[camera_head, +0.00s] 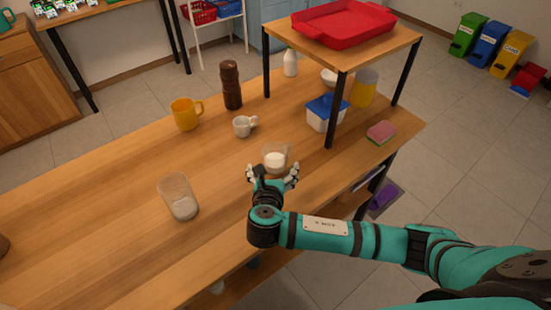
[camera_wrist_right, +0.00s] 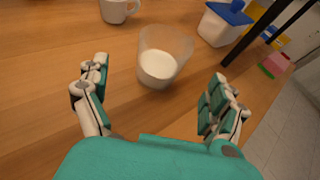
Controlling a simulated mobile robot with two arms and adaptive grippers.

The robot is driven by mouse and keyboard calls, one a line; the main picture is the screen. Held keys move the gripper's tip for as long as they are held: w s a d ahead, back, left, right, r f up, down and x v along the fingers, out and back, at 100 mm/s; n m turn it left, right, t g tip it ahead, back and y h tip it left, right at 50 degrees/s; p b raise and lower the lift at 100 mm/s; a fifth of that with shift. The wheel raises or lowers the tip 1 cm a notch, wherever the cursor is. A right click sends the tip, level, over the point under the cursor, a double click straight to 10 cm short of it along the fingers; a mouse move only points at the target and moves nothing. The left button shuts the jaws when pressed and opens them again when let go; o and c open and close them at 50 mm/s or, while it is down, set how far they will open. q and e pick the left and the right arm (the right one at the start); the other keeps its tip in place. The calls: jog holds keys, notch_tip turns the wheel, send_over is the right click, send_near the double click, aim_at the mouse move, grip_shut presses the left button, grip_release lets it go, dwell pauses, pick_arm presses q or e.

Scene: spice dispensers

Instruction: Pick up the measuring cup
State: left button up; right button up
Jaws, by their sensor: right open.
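A clear cup with white contents (camera_head: 275,158), which looks like the measuring cup, stands upright on the wooden table just beyond my right gripper (camera_head: 272,173). In the right wrist view the clear cup (camera_wrist_right: 160,65) stands ahead of and between the spread fingers of my right gripper (camera_wrist_right: 158,82). The fingers are open, with nothing held, and I see no contact with the cup. I cannot make out any markings on the cup. My left gripper is not in view.
A white mug (camera_head: 242,126), yellow mug (camera_head: 186,114) and brown grinder (camera_head: 231,85) stand farther back. A taller clear glass (camera_head: 178,196) stands to the left. A blue-lidded tub (camera_head: 325,112), a sponge (camera_head: 381,132) and a black shelf leg (camera_head: 336,112) are to the right.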

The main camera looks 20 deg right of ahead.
aim_at(275, 153)
jog(key=x, duration=0.7)
jog(key=shift+w+d, duration=0.15)
jog(key=shift+w, duration=0.15)
jog(key=shift+s, duration=0.1)
jog(key=c, duration=1.4)
